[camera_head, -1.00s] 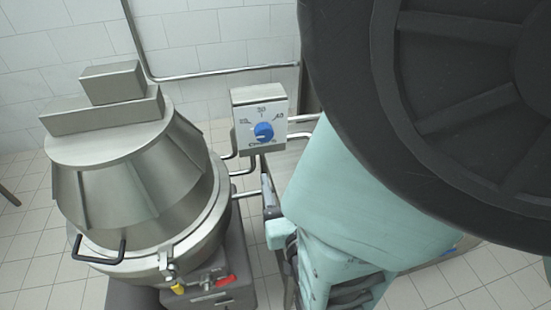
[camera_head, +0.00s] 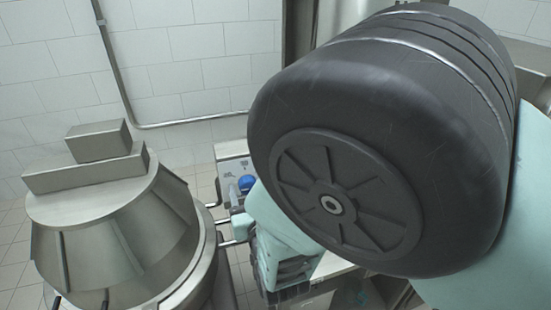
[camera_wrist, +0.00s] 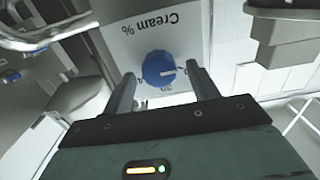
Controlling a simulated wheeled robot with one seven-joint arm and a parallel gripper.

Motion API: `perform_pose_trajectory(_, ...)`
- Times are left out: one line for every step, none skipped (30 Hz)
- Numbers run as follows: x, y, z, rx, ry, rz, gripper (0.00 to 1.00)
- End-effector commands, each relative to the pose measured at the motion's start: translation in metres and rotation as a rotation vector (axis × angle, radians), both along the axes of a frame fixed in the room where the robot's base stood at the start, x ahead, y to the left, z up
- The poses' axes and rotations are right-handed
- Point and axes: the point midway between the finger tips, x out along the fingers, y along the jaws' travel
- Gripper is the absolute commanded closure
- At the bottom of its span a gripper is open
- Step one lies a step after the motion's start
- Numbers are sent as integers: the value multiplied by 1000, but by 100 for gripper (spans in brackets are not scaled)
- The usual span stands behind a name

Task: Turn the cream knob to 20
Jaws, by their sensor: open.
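The knob is blue and round (camera_wrist: 158,69), on a pale panel (camera_wrist: 150,40) that reads "Cream %" upside down in the wrist view. A white mark on the knob points to the right in that view. A number below the knob is partly hidden and hard to read. My gripper (camera_wrist: 161,73) is open, with one finger to each side of the knob in the picture; I cannot tell whether either finger touches it. In the head view the knob (camera_head: 246,183) sits on the control box (camera_head: 231,150), partly covered by my arm.
A large steel kettle with a conical lid (camera_head: 115,235) stands to the left of the box in the head view. A steel pipe (camera_head: 119,80) runs down and along the tiled wall (camera_head: 190,65). Steel pipes (camera_head: 226,221) link the kettle and box.

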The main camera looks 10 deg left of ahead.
Motion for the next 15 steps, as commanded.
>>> perform_pose_trajectory(0,0,0,0,0,0,41)
perform_pose_trajectory(0,0,0,0,0,0,41)
perform_pose_trajectory(0,0,0,0,0,0,41)
perform_pose_trajectory(0,0,0,0,0,0,44)
perform_pose_trajectory(0,0,0,0,0,0,52)
perform_pose_trajectory(0,0,0,0,0,0,63)
perform_pose_trajectory(0,0,0,0,0,0,72)
perform_pose_trajectory(0,0,0,0,0,0,80)
perform_pose_trajectory(0,0,0,0,0,0,86)
perform_pose_trajectory(0,0,0,0,0,0,86)
perform_pose_trajectory(0,0,0,0,0,0,86)
perform_pose_trajectory(0,0,0,1,1,0,86)
perform_pose_trajectory(0,0,0,2,0,0,86)
perform_pose_trajectory(0,0,0,4,1,-1,86)
perform_pose_trajectory(0,-1,0,8,4,-1,86)
